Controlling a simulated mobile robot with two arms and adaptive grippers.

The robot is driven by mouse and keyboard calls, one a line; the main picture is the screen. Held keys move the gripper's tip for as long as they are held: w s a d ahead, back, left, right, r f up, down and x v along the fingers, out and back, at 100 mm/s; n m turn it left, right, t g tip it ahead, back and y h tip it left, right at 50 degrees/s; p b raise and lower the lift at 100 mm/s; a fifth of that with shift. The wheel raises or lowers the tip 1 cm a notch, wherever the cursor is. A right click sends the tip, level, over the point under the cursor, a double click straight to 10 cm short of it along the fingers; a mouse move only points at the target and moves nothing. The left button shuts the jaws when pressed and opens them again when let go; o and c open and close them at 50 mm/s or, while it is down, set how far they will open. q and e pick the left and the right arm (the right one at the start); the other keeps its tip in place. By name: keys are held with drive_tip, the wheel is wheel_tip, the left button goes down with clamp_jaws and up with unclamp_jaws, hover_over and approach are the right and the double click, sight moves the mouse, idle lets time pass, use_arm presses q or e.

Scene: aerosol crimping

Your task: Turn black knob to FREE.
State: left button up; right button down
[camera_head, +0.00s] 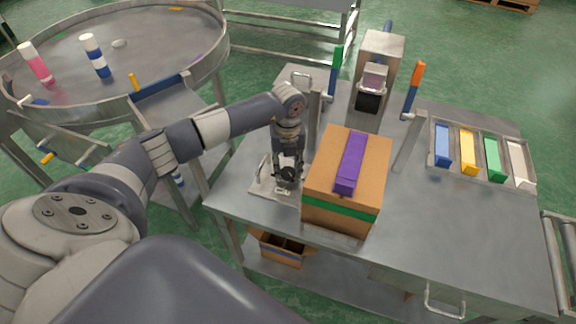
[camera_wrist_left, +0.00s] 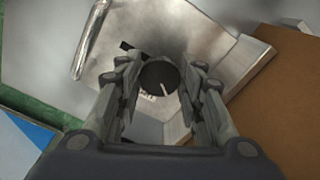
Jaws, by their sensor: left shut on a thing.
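The black knob (camera_wrist_left: 157,77) sits on a metal panel (camera_wrist_left: 210,35), which also shows at the table's front left in the head view (camera_head: 262,184). Its white pointer line points down and slightly right in the left wrist view. Lettering beside the knob is partly covered and I cannot read it. My left gripper (camera_head: 288,174) reaches down to the panel from above. In the left wrist view the gripper (camera_wrist_left: 160,82) has one finger on each side of the knob and is shut on it. My right gripper is not in view.
A cardboard box (camera_head: 322,187) with a purple block (camera_head: 351,163) on top stands close right of my left gripper. A machine (camera_head: 381,58) stands behind. A tray (camera_head: 481,180) of coloured blocks lies at the right. A round table (camera_head: 150,65) with bottles is at the left.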

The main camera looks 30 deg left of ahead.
sight(287, 171)
use_arm(q)
drive_tip(key=n, duration=0.3)
drive_tip(key=shift+n+p, duration=0.3)
drive_tip(key=shift+p, duration=0.05)
drive_tip(key=shift+s+a+n+p, duration=0.1)
drive_tip(key=shift+n+p, duration=0.25)
drive_tip(key=shift+n, duration=1.35)
drive_tip(key=o, duration=1.1)
drive_tip(key=shift+c, duration=0.2)
drive_tip(key=shift+r, duration=0.1)
wheel_tip(287, 171, up, 12)
